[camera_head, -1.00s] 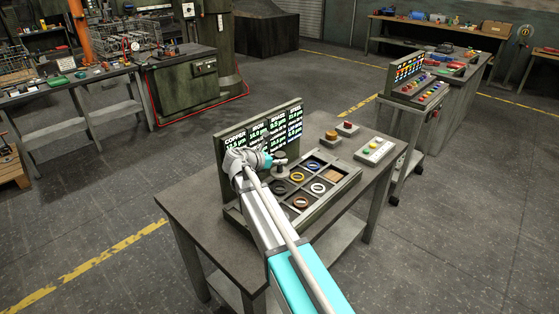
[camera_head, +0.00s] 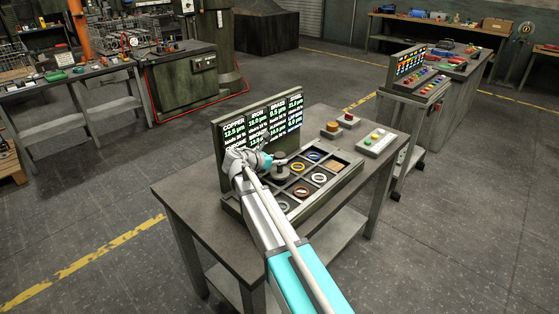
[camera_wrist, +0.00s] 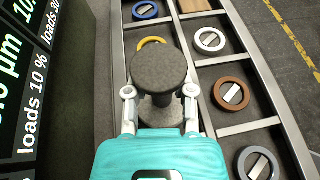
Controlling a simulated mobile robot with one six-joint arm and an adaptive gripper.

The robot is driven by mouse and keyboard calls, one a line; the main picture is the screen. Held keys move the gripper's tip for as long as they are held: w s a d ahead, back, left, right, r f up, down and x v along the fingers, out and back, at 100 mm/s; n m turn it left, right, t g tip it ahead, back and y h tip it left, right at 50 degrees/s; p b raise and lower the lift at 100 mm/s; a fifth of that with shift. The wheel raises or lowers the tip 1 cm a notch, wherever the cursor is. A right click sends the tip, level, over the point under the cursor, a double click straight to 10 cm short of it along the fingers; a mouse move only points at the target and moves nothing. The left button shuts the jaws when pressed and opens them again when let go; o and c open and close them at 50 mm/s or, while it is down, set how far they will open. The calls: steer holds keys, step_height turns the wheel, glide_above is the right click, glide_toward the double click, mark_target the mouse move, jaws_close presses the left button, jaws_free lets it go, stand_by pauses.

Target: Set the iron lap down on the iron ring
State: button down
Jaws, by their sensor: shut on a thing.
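The iron lap, a dark grey knob with a round top and a narrower stem, is between the fingers of my gripper (camera_wrist: 160,92), upright.
The tray (camera_wrist: 255,124) also holds a yellow ring (camera_wrist: 152,43), blue ring (camera_wrist: 145,10), white ring (camera_wrist: 210,40), brown ring (camera_wrist: 231,94) and grey ring (camera_wrist: 258,163). A display board (camera_head: 262,128) stands close behind my gripper. A button box (camera_head: 376,143) is at the right.

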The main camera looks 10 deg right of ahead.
steer(key=shift+f+b, duration=0.45)
steer(key=shift+f, duration=0.2)
steer(key=shift+f, duration=0.2)
stand_by(0.5)
steer(key=shift+c, duration=1.9)
jaws_free()
steer(key=shift+r, duration=0.15)
